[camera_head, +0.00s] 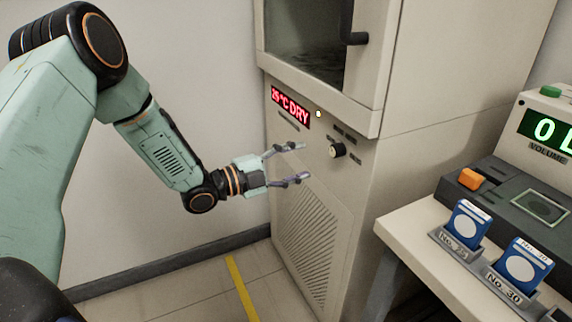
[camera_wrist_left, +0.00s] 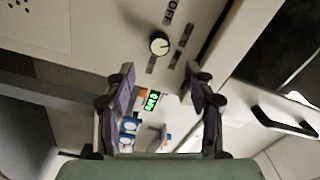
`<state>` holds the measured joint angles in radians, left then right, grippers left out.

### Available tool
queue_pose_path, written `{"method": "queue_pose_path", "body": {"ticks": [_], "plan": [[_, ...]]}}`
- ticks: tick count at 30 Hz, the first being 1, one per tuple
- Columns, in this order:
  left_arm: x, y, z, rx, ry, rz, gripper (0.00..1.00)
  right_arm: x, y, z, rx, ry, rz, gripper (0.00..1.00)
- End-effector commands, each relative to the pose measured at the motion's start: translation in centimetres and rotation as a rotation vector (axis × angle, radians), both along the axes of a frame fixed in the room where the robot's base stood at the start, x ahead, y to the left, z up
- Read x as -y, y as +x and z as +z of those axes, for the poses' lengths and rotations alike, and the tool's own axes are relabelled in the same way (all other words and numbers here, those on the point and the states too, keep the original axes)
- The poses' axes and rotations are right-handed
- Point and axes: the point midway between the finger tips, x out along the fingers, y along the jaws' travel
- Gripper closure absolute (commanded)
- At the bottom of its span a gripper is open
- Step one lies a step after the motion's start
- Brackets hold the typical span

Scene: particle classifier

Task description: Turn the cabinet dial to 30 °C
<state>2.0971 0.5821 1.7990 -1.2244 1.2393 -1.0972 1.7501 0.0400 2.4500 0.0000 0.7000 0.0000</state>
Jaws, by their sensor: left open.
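The cabinet (camera_head: 362,190) is beige, with a red display (camera_head: 290,106) that appears to read 25 °C DRY. Its dial (camera_head: 338,150) is a small black knob with a pale face, below and right of the display. In the left wrist view the dial (camera_wrist_left: 159,44) is unobstructed, with an OFF label beside it. My left gripper (camera_head: 302,162) is open and empty, to the left of the dial in the head view and apart from it. In the wrist view the dial lies beyond the gap between the fingertips (camera_wrist_left: 161,75). My right gripper is not in view.
The cabinet's windowed door (camera_head: 315,40) with a black handle (camera_head: 354,39) is above the dial. The floor has a yellow line (camera_head: 240,287).

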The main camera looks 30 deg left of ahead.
Motion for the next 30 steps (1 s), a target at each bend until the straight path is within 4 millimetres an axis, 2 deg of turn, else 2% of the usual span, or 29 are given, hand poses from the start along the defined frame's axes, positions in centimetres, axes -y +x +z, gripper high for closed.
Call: {"method": "queue_pose_path", "body": {"ticks": [3,10,26,30], "plan": [[-0.9,-1.0,0.0,0.0,-0.001,0.004,0.46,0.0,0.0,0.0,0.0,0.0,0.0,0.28],[-1.5,-2.0,0.0,0.0,0.0,0.0,0.46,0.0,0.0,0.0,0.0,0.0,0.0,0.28],[-1.5,-2.0,0.0,-0.003,-0.002,0.0,0.46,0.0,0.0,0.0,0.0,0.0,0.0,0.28],[-1.8,-1.8,-0.5,-0.084,-0.073,0.019,0.46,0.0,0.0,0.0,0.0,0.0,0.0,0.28]]}}
